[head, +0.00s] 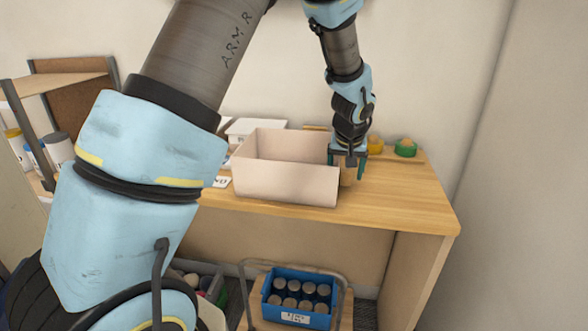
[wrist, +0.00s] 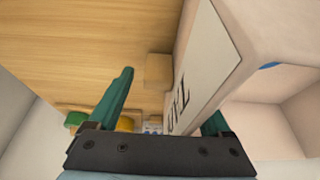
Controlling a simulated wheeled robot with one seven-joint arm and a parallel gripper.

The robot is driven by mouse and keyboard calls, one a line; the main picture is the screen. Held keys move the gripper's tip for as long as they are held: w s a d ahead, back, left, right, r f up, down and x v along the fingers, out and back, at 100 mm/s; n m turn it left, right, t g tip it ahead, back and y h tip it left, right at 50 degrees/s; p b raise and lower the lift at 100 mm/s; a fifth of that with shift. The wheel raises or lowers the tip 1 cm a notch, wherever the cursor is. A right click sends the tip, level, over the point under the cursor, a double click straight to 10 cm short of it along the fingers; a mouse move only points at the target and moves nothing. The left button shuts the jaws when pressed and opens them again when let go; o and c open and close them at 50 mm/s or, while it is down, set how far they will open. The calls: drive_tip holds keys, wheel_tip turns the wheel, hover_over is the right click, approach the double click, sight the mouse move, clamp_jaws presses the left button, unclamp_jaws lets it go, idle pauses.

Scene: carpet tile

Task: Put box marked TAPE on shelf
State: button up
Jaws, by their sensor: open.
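A pale, open-topped box (head: 285,180) stands on the wooden table. In the wrist view the same box (wrist: 270,70) fills the right side; its wall carries a white label (wrist: 205,65) with dark letters, partly hidden and not fully readable. My gripper (head: 348,168) points down at the box's right end. In the wrist view my gripper (wrist: 165,112) is open, with the labelled wall between its fingers. The left finger is outside the wall and the right one is partly hidden behind it. Contact cannot be told. A wooden shelf unit (head: 62,84) stands at far left, partly behind my arm.
White boxes (head: 255,127) lie behind the pale box. A yellow item (head: 375,146) and a green item (head: 405,148) sit at the table's back. A small tan block (wrist: 158,70) is beside the box. The table's right part is clear. A blue crate (head: 297,318) of jars stands below.

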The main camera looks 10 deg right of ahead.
clamp_jaws()
idle(0.5)
